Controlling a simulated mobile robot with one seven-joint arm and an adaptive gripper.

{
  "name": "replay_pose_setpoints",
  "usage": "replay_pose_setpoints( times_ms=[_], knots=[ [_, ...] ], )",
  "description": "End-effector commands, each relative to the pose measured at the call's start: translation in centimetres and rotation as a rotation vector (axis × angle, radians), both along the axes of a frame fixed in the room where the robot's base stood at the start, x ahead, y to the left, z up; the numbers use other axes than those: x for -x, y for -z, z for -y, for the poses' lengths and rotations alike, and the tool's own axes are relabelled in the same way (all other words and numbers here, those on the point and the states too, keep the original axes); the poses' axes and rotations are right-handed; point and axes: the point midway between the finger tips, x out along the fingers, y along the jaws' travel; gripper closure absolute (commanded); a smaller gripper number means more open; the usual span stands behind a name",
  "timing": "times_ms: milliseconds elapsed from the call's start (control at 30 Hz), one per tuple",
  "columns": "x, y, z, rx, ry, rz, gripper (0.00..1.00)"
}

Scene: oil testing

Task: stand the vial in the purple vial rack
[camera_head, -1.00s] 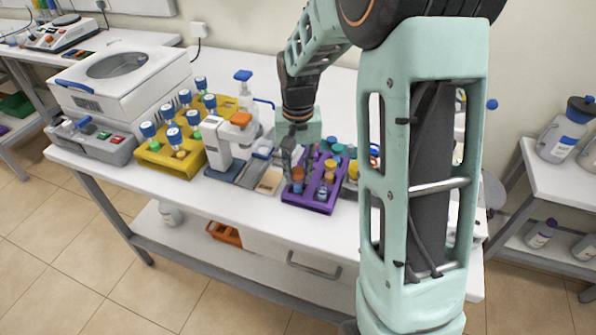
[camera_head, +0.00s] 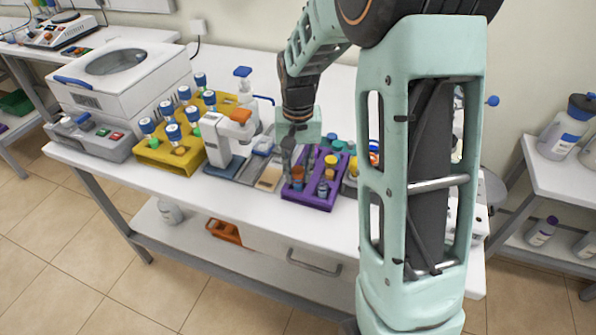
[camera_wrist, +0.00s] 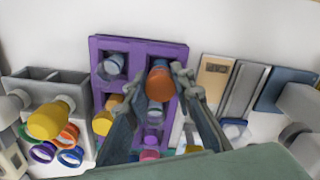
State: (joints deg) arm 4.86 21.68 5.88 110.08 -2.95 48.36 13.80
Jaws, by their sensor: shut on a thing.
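The purple vial rack (camera_head: 310,203) stands on the white bench below my gripper (camera_head: 293,173) and also shows in the wrist view (camera_wrist: 181,52). A vial with an orange-brown top (camera_wrist: 160,80) is between my fingertips in the wrist view, at the rack's upper right compartment. In the head view this vial (camera_head: 298,172) looks roughly upright at the rack's front left corner. My gripper (camera_wrist: 155,75) is shut on it. Its lower part is hidden, so I cannot tell whether it touches the rack's bottom. Yellow-capped vials (camera_head: 329,175) stand there too.
A yellow rack (camera_head: 180,163) with several blue-capped vials and a white instrument (camera_head: 222,145) with an orange top stand left of the purple rack. The bench behind is partly clear.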

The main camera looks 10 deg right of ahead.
Motion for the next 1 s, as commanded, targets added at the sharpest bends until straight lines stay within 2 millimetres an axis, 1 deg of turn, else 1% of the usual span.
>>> replay_pose_setpoints(
  times_ms=[300, 333, 500, 733, 833, 933, 1000],
  knots=[
    [0.0, 0.0, 0.0, 0.000, 0.000, 0.000, 0.98],
    [0.0, 0.0, 0.0, 0.000, 0.000, 0.000, 0.75],
    [0.0, 0.0, 0.0, 0.000, 0.000, 0.000, 0.57],
    [0.0, 0.0, 0.0, 0.000, 0.000, 0.000, 0.57],
    [0.0, -0.4, 0.0, 0.000, 0.000, 0.001, 0.57],
    [-0.1, -1.6, 0.0, 0.000, 0.000, 0.004, 0.57],
    [-0.1, -2.8, 0.0, 0.000, 0.000, 0.005, 0.57]
  ],
)
